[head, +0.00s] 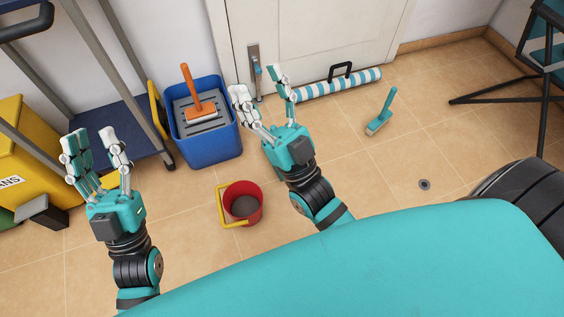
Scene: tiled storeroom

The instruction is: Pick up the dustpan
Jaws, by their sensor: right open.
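I cannot make out a sure dustpan. An orange-handled tool (201,112) with a flat orange head rests on the grey slatted top of a blue bin (213,152); whether it is a dustpan or a brush is unclear. A teal-handled tool (378,125) with a pale, brush-like head lies on the tiles at the right. My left gripper (92,140) is open and empty, left of the blue bin. My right gripper (260,86) is open and empty, right of the bin and in front of the door in the picture. Neither gripper appears to hold anything.
A red bucket (256,204) with a yellow handle stands on the floor between my arms. A striped roll (318,87) with a black handle lies along the door. A yellow cart (14,120) and shelf (92,112) are at left. Bare tiles lie at right, around a drain (424,184).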

